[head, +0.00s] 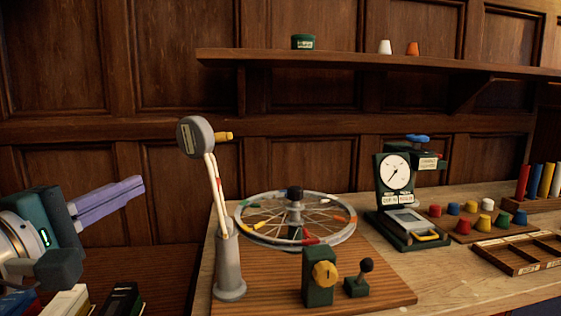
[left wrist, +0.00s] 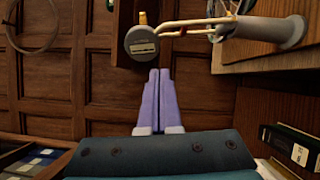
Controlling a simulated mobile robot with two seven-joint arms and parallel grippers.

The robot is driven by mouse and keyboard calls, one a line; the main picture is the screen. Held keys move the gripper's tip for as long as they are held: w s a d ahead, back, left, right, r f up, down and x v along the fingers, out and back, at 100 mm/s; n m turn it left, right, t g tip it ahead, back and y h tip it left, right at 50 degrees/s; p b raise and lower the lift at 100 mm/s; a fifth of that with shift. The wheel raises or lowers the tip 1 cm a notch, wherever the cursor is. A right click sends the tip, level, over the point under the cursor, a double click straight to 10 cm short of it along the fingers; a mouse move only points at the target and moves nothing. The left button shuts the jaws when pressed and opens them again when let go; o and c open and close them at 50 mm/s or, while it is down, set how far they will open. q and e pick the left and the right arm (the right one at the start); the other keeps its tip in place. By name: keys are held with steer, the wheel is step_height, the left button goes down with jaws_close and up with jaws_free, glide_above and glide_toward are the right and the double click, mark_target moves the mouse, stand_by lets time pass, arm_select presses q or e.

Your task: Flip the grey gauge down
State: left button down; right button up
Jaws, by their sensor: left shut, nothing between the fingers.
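The grey gauge (head: 195,137) is a round grey head with a yellow tip, on a pale arm that rises almost upright from a grey post (head: 229,268). The post stands at the left end of a wooden board. In the left wrist view the gauge head (left wrist: 141,43) shows just beyond my fingertips, its pale arm running to the right. My left gripper (head: 140,184), with purple fingers, is left of and lower than the gauge head in the head view. Its fingers are shut together and empty, apart from the gauge. My right gripper is not in view.
A spoked wheel (head: 340,234) lies flat on the wooden board (head: 385,300) right of the post. A green block with a yellow knob (head: 318,277) and a small black-knobbed lever (head: 358,285) stand in front. A dial instrument (head: 393,172) stands farther right. Books (head: 70,301) sit below my left gripper.

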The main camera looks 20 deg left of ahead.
arm_select(q)
steer(key=w+d+r+p, duration=0.1)
steer(key=w+d, duration=0.1)
steer(key=w, duration=0.8)
